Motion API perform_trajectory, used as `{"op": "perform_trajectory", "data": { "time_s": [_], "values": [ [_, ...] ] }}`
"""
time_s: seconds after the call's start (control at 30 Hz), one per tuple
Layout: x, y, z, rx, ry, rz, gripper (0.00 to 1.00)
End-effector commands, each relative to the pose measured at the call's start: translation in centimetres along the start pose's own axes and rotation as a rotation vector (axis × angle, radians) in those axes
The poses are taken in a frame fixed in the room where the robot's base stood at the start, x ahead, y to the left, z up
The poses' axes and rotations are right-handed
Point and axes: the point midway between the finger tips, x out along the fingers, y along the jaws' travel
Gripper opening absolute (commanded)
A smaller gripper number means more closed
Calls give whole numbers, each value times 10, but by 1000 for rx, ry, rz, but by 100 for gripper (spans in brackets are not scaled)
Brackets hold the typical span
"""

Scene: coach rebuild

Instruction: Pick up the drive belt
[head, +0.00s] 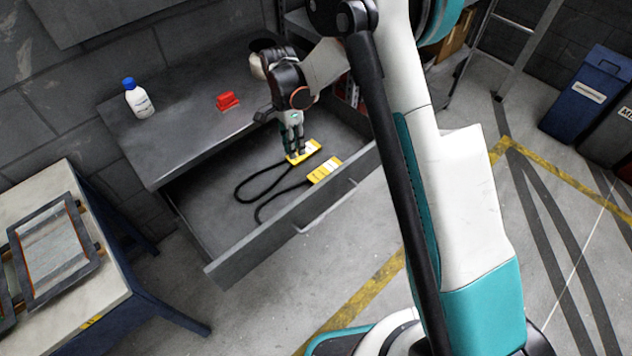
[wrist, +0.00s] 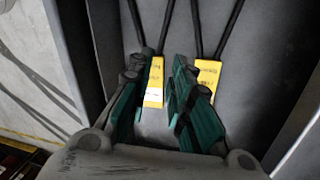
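Two black cord loops, each with a yellow tag, lie in the open drawer; I cannot tell which is the drive belt. The first tag (head: 310,150) is farther from the drawer front and shows in the wrist view (wrist: 154,84). The second tag (head: 325,170) lies nearer the drawer front and shows at right in the wrist view (wrist: 208,75). My gripper (head: 295,152) points down at the first tag. In the wrist view its teal fingers (wrist: 157,98) are apart, one either side of that tag. I cannot tell whether they touch it.
The grey drawer (head: 215,205) sticks out from a dark bench (head: 180,125). A white bottle with a blue cap (head: 138,98) and a red object (head: 228,100) stand on the bench top. A table with a framed panel (head: 52,255) is at left. The drawer's left part is bare.

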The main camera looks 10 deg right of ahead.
Motion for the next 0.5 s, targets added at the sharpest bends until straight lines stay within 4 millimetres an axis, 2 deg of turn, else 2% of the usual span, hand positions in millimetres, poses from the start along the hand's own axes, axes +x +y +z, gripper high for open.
{"op": "perform_trajectory", "data": {
  "time_s": [0.3, 0.5],
  "values": [
    [58, -1, 0, -1, 0, -1, 19],
    [80, -1, 0, -1, 0, -1, 19]
  ]
}}
